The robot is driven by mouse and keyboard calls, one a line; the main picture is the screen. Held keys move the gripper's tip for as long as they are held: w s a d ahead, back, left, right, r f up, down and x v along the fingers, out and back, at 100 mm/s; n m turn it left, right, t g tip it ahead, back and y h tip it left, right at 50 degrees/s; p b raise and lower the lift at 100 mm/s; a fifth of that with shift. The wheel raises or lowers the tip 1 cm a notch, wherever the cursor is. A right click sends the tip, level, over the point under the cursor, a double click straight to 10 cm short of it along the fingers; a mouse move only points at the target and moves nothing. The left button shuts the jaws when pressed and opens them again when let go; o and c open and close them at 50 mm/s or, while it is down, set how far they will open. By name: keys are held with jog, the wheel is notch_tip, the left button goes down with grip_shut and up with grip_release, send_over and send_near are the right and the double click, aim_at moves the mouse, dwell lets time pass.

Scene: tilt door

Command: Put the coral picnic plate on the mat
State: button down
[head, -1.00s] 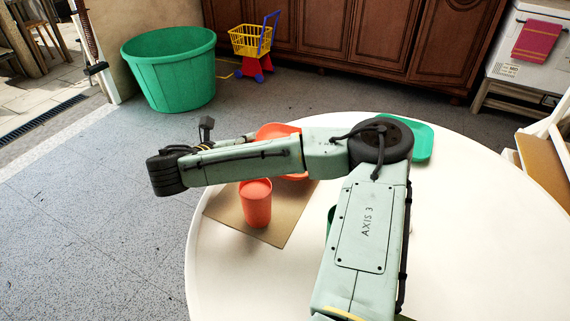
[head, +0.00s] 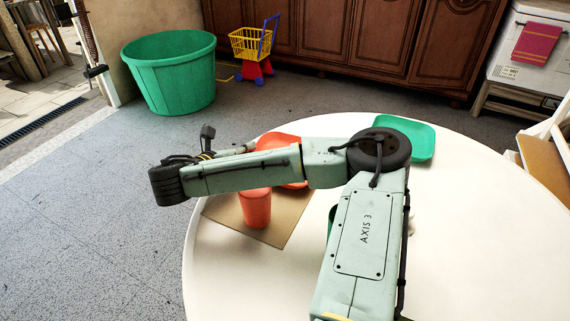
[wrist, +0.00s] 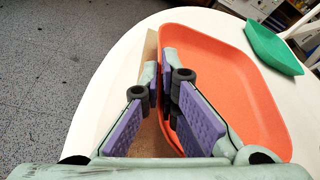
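The coral picnic plate (wrist: 225,75) is a square plate with rounded corners, large in the wrist view. In the head view the plate (head: 278,140) shows only in part behind my arm, at the far side of the tan mat (head: 292,225). A strip of the mat (wrist: 149,48) shows along the plate's left edge in the wrist view. My gripper (wrist: 162,75) is closed at the plate's left rim, one finger inside the plate and one outside. I cannot tell whether the plate fully rests on the mat.
A coral cup (head: 256,209) stands on the near part of the mat. A green plate (head: 408,138) lies at the far table edge. A green cup (head: 331,218) is mostly hidden behind my arm. The white table (head: 480,230) is clear at right. A green tub (head: 170,75) stands on the floor.

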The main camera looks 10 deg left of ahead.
jog(key=shift+f, duration=0.25)
jog(key=c, duration=1.7)
grip_release()
jog(key=shift+o, duration=0.2)
jog(key=shift+o, duration=1.3)
jog(key=shift+s, duration=0.1)
jog(key=v, duration=1.1)
jog(key=shift+s+a+r, duration=0.15)
jog(key=shift+s+r, duration=0.1)
jog(key=shift+s, duration=0.1)
